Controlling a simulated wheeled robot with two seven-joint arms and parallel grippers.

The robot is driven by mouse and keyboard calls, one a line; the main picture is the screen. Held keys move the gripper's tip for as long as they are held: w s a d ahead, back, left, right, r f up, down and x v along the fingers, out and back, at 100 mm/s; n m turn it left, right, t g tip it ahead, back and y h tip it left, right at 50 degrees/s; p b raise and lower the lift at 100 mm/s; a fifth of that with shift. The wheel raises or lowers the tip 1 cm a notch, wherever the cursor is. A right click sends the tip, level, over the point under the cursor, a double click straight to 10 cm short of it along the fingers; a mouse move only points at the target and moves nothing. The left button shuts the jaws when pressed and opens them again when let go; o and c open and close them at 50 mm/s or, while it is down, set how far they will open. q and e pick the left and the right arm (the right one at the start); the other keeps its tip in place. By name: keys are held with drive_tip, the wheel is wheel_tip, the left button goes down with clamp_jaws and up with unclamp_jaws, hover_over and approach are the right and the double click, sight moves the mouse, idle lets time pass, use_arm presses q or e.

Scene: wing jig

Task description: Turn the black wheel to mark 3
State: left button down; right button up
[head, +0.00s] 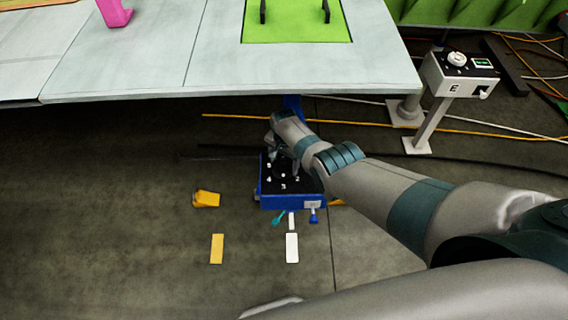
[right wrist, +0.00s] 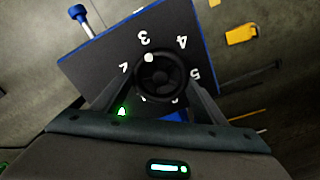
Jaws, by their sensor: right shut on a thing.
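The black wheel (right wrist: 161,80) sits on a dark panel (right wrist: 95,65) with white numbers around it. Its white dot (right wrist: 149,58) points almost at mark 3 (right wrist: 144,38), very slightly to the mark 2 side. My right gripper (right wrist: 160,90) has a finger on either side of the wheel and is shut on it. In the head view, my right gripper (head: 283,155) reaches down onto the blue box (head: 285,203) that carries the panel, and it hides much of the wheel. My left gripper is not in view.
A pale table (head: 220,80) with a green inset (head: 295,25) overhangs behind the box. A grey pedestal (head: 455,75) marked E stands at the right. A yellow block (head: 206,199) lies on the floor left of the box. Cables (head: 350,126) cross the floor.

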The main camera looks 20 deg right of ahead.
sight(284, 165)
drive_tip(key=o, duration=1.1)
drive_tip(key=shift+c, duration=0.2)
drive_tip(key=shift+r, duration=0.15)
drive_tip(key=shift+r+p, duration=1)
drive_tip(key=shift+r, duration=0.4)
drive_tip(key=shift+r+p, duration=0.5)
drive_tip(key=shift+r, duration=1.75)
